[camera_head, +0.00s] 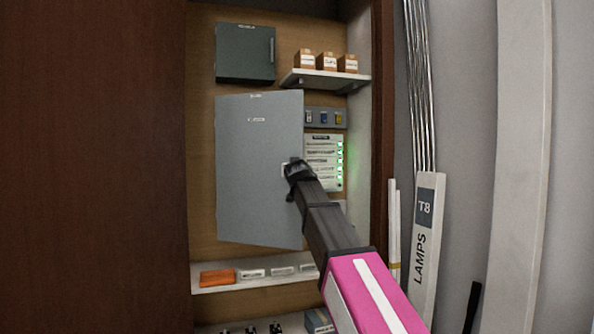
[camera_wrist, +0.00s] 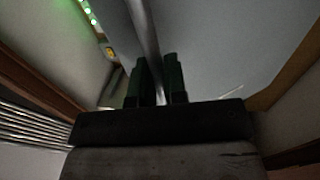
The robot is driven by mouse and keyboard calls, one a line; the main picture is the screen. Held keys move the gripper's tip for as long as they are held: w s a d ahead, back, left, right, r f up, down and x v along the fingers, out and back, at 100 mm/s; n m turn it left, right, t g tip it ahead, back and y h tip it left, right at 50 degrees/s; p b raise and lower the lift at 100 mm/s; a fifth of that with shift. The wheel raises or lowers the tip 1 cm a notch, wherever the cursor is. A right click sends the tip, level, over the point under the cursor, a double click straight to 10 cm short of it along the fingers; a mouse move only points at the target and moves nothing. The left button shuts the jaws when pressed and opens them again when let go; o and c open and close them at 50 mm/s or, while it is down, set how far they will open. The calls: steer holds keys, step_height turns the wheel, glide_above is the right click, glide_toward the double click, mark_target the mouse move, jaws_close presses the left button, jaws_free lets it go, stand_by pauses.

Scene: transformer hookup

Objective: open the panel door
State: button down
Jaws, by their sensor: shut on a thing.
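The grey panel door (camera_head: 255,165) is in the middle of the cabinet in the head view. Its right edge looks taller than its left edge, so it seems to stand somewhat ajar, hinged at the left. My gripper (camera_head: 293,170) is at the door's right edge, about mid-height, and hides most of the handle there. In the wrist view, my gripper (camera_wrist: 158,78) has its two dark green fingers on either side of a silver handle bar (camera_wrist: 146,35) and is shut on it. The grey door face (camera_wrist: 215,45) fills the view behind. The inside of the panel is hidden.
A small dark grey box (camera_head: 245,53) is above the door. A shelf (camera_head: 330,82) with small boxes is at upper right. A panel with green lights (camera_head: 325,160) is right of the door. The brown cabinet door (camera_head: 90,165) is at left; a lamps carton (camera_head: 425,240) stands at right.

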steer(key=s+a+m+g+h, duration=0.1)
steer(key=s+a+m+h, duration=0.5)
steer(key=s+a, duration=1.2)
steer(key=shift+s+h, duration=0.15)
steer(key=shift+h, duration=1.45)
steer(key=shift+r, duration=0.1)
steer(key=c, duration=1.2)
jaws_free()
steer(key=shift+s, duration=0.1)
steer(key=v, duration=1)
steer(key=shift+s, duration=0.3)
steer(key=shift+a, duration=0.15)
